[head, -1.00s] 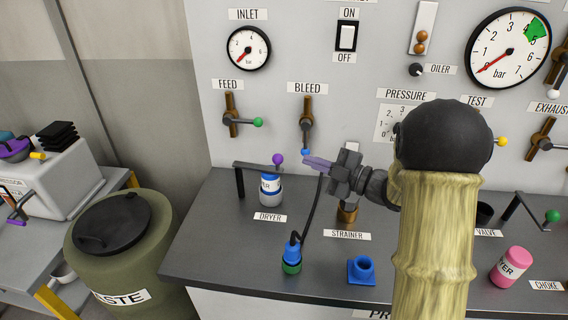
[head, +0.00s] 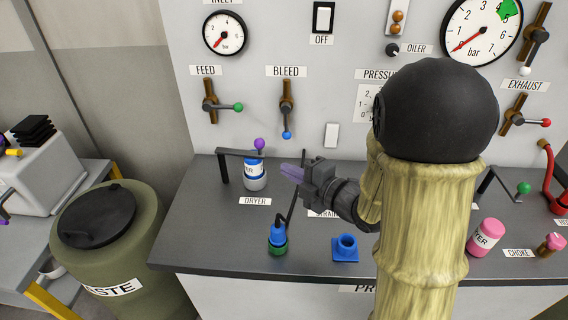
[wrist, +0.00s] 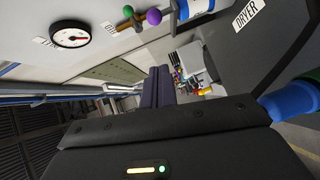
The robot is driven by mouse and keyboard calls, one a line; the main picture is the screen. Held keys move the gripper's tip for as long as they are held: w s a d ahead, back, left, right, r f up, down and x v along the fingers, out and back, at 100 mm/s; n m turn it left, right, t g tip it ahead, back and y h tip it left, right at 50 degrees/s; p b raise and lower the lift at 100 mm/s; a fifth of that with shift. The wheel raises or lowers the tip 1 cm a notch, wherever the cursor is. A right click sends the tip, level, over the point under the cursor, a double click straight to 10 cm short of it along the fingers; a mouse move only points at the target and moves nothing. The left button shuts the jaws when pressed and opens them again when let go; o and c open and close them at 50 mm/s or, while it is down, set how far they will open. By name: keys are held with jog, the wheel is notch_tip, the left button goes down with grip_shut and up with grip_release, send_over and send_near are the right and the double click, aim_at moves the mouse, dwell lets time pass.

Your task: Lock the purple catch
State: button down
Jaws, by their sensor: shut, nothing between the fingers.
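The purple catch is a purple ball knob (head: 260,144) on the end of a dark swing arm (head: 235,152). The arm runs from a post on the bench across the top of the dryer bowl (head: 255,181), which is white and blue. In the wrist view the purple knob (wrist: 153,17) shows near the top edge. My gripper (head: 284,170) is shut and empty, just right of the dryer and a little below the knob in the picture, apart from it. Its fingers (wrist: 159,88) are together in the wrist view.
A blue and green plug (head: 278,237) with a black cable stands in front of the dryer. A blue fitting (head: 345,247) is right of it. The feed lever (head: 212,104) and bleed lever (head: 287,103) are on the panel behind. A waste bin (head: 110,240) stands left of the bench.

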aim_at(263, 144)
jog(key=w+d+p+x, duration=0.2)
jog(key=p+x, duration=0.1)
jog(key=x, duration=0.8)
jog(key=shift+w+a+f, duration=0.2)
jog(key=shift+f, duration=0.05)
jog(key=shift+w+f, duration=0.1)
jog(key=shift+w+d+f+b, duration=0.1)
jog(key=shift+w+d+b, duration=0.25)
jog(key=shift+b, duration=0.6)
jog(key=shift+w+d+b, duration=0.1)
jog(key=shift+w+b, duration=0.35)
jog(key=shift+b, duration=0.15)
jog(key=shift+r, duration=0.25)
